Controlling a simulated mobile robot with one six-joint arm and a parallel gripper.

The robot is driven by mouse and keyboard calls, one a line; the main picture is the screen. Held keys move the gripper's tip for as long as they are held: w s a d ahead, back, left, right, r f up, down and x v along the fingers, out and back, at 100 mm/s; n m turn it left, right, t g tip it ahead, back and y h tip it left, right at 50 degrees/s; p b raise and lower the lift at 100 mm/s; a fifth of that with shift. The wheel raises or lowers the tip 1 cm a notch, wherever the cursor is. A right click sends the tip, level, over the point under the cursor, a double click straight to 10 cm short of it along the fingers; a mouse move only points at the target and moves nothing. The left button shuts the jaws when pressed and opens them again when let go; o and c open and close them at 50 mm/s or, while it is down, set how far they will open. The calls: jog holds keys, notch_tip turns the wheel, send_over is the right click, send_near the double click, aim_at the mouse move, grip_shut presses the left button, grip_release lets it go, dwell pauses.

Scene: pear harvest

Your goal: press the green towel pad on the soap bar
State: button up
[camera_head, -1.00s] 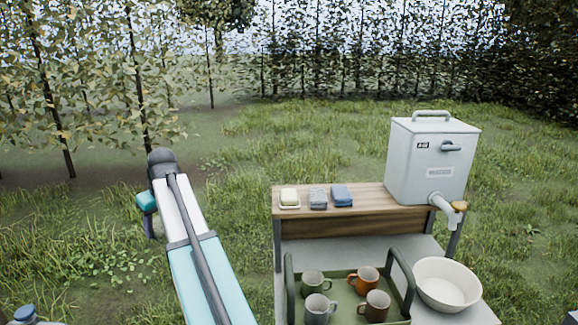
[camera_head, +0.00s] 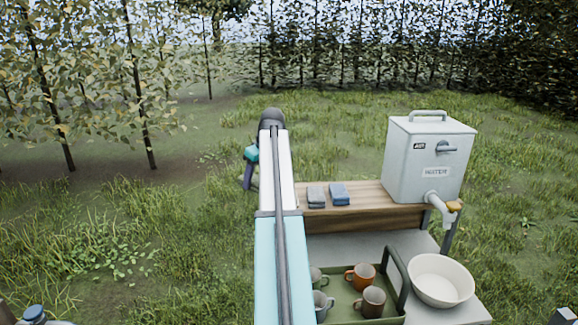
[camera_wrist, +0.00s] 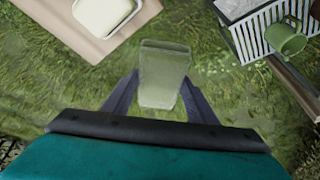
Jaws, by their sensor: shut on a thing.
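My gripper (camera_wrist: 157,92) is shut on the green towel pad (camera_wrist: 163,72), a pale green block held between the two fingers in the wrist view. The soap bar (camera_wrist: 101,12) is cream-coloured and lies in a pale dish at the upper left of the wrist view, on the wooden shelf (camera_wrist: 78,38). The pad is apart from the soap in that view, to its lower right, with grass showing around the pad. In the head view my arm hides the soap, and the pad cannot be made out.
A grey pad (camera_head: 316,196) and a blue pad (camera_head: 339,194) lie on the shelf. The water tank (camera_head: 430,160) stands at its right end. Below are a white bowl (camera_head: 441,281) and an olive tray (camera_head: 343,309) with several mugs. Grass lies left of the shelf.

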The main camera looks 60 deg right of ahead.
jog(key=s+d+r+p, duration=0.1)
jog(key=s+d+r, duration=0.1)
jog(key=s+d, duration=0.6)
jog(key=shift+s+d+r, duration=0.25)
jog(key=shift+d+r, duration=0.05)
jog(key=shift+d, duration=0.4)
jog(key=shift+f, duration=0.15)
jog(key=shift+f+b, duration=1.25)
jog(key=shift+f, duration=1.65)
jog(key=shift+f, duration=0.5)
jog(key=shift+r, duration=0.1)
notch_tip(320, 180, up, 7)
jog(key=p, duration=0.2)
jog(key=shift+p, duration=0.4)
dwell(0.3)
jog(key=shift+a, duration=0.1)
